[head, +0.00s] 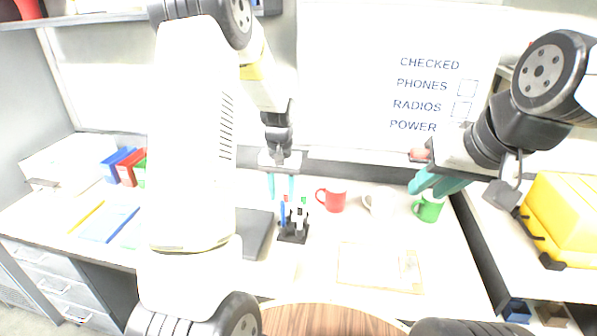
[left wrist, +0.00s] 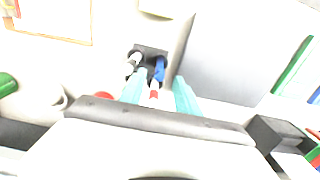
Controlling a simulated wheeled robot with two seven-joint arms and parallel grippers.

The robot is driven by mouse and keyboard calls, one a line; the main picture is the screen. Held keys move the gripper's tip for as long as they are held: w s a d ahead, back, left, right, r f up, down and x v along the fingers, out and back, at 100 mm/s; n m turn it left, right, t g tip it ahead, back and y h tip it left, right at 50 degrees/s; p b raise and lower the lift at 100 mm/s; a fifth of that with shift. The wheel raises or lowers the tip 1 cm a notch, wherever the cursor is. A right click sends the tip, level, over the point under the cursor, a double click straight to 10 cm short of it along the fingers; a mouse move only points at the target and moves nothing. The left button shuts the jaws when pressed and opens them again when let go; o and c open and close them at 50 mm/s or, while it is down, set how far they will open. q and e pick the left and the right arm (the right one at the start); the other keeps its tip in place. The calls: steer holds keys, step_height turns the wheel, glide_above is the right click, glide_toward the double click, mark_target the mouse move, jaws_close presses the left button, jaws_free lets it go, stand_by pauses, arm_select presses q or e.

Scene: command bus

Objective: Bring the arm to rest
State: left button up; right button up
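My left gripper (head: 281,187) hangs with its teal fingers pointing down, just above a dark holder (head: 293,237) with several markers in it. Its fingers are apart. The left wrist view shows the holder (left wrist: 150,50) beyond the fingers, with a blue marker (left wrist: 159,69) in it and a red-and-white marker (left wrist: 154,95) showing between the fingertips; I cannot tell that they touch it. My right gripper (head: 433,187) is in the air at the right, its teal fingers apart and empty, in front of the green mug (head: 428,209) in the picture.
A red mug (head: 334,198) and a white mug (head: 380,201) stand right of the holder. A clipboard-like board (head: 375,268) lies in front. A dark laptop-like object (head: 256,235) is left of the holder. Binders (head: 130,166) and a yellow case (head: 562,215) stand farther out.

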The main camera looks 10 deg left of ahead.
arm_select(q)
steer(key=s+r+t+h, duration=0.1)
steer(key=s+r+t, duration=0.1)
steer(key=s+r, duration=0.45)
steer(key=s+r+t, duration=0.1)
steer(key=s+r, duration=0.3)
steer(key=r, duration=0.6)
steer(key=s+d+r+t, duration=0.1)
steer(key=s+r, duration=0.2)
steer(key=s, duration=0.3)
steer(key=s+d+r+t+h, duration=0.1)
steer(key=s+r+t, duration=0.1)
steer(key=s, duration=0.5)
steer(key=shift+s+r, duration=0.25)
steer(key=shift+r, duration=0.25)
steer(key=shift+d, duration=0.1)
